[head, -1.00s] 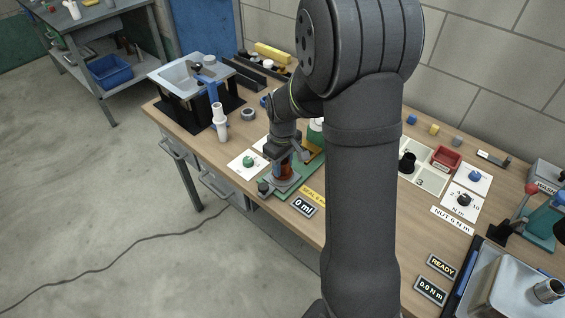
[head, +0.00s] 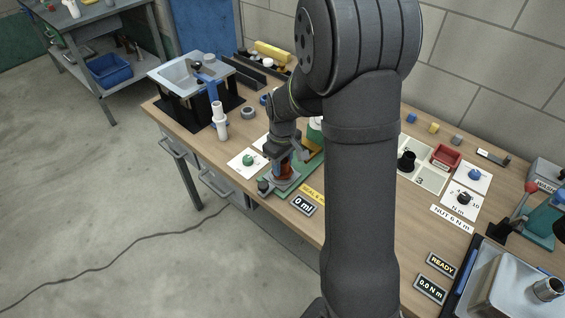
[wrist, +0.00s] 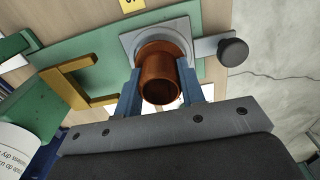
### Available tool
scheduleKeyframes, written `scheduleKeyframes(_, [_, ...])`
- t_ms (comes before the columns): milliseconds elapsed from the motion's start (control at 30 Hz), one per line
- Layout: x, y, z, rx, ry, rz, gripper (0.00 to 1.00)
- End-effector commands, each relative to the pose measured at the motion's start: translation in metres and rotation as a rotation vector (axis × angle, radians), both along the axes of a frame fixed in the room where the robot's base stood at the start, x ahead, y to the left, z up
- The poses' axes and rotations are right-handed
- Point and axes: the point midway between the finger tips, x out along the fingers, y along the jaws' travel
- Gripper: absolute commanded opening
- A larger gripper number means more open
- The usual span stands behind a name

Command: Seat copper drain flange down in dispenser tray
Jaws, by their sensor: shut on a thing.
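The copper drain flange (wrist: 158,76) is a reddish-brown tube with a wider collar, and my gripper (wrist: 160,95) is shut on it between blue fingers. In the wrist view its open end faces the camera and its far end is at a grey square tray (wrist: 128,40) on a green base. In the head view the flange (head: 284,170) is upright at the grey tray, under my gripper (head: 285,160). Whether it rests fully down in the tray cannot be told. A dark round knob (wrist: 233,52) on a grey arm sits beside the tray.
A yellow bracket (wrist: 75,85) stands on the green base (wrist: 110,55) near the flange. A white card with a green knob (head: 248,160) lies to the left. A "0 ml" display (head: 303,205) is in front. A white pipe (head: 219,122) stands behind left.

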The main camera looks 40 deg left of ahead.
Motion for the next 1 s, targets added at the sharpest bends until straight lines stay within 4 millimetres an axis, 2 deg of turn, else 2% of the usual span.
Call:
scheduleKeyframes(533, [0.0, 0.0, -0.012, 0.0, 0.0, 0.0, 0.1])
scheduleKeyframes(933, [0.0, 0.0, -0.013, 0.0, 0.0, 0.0, 0.1])
scheduleKeyframes(967, [0.0, 0.0, -0.013, 0.0, 0.0, 0.0, 0.4])
scheduleKeyframes(1000, [0.0, 0.0, -0.013, 0.0, 0.0, 0.0, 0.48])
